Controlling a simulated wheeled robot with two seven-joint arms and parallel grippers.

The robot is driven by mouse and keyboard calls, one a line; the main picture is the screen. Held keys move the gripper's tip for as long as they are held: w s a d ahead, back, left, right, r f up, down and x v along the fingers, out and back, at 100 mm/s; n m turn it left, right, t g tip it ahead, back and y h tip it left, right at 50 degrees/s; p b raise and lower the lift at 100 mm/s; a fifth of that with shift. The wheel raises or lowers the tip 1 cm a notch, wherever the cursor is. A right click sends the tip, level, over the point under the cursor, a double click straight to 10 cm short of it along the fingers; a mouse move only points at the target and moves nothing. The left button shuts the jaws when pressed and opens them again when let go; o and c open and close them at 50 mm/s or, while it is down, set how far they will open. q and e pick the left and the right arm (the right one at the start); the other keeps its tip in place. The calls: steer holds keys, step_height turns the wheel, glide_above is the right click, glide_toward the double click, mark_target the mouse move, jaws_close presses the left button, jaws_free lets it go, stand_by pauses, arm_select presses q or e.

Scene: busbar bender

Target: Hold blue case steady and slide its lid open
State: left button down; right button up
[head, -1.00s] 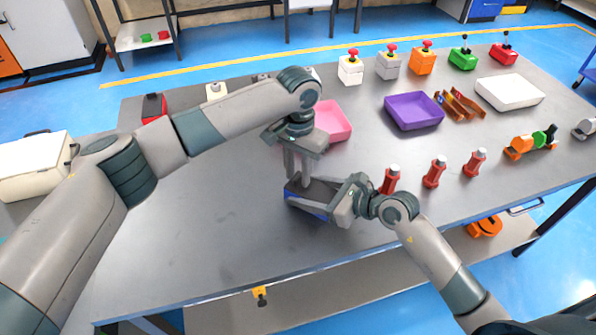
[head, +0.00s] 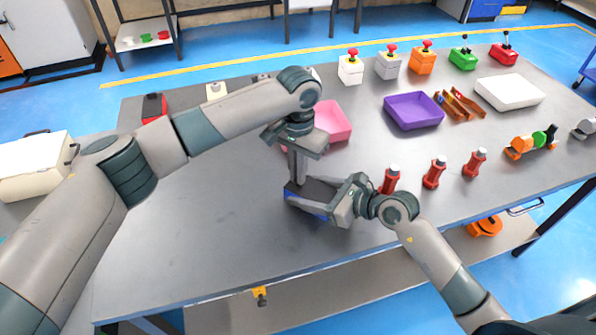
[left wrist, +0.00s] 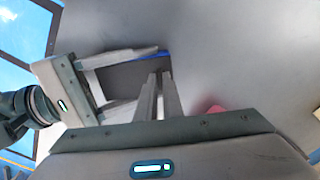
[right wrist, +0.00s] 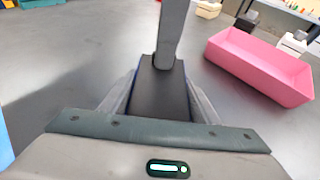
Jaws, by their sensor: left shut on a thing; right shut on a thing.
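The blue case (head: 304,207) lies on the grey table near its front edge, its blue side showing below a dark top. The dark top also shows in the right wrist view (right wrist: 158,97) and the left wrist view (left wrist: 122,78). My right gripper (head: 325,196) is shut across the case, one finger along each long side. My left gripper (head: 297,183) points down from above, its fingers close together at the far end of the dark top. It is shut on a part of the lid; the fingers hide the gripped part.
A pink bin (head: 331,122) stands behind the case and a purple bin (head: 413,111) farther right. Several red bottles (head: 433,173) stand to the right of my right gripper. The table to the left of the case is clear.

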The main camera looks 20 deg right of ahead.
stand_by(0.8)
arm_select(q)
steer(key=w+a, duration=0.6)
steer(key=shift+w, duration=0.2)
steer(key=shift+d, duration=0.1)
steer(key=c, duration=1.9)
jaws_free()
steer(key=shift+o, duration=0.2)
step_height(320, 180, up, 12)
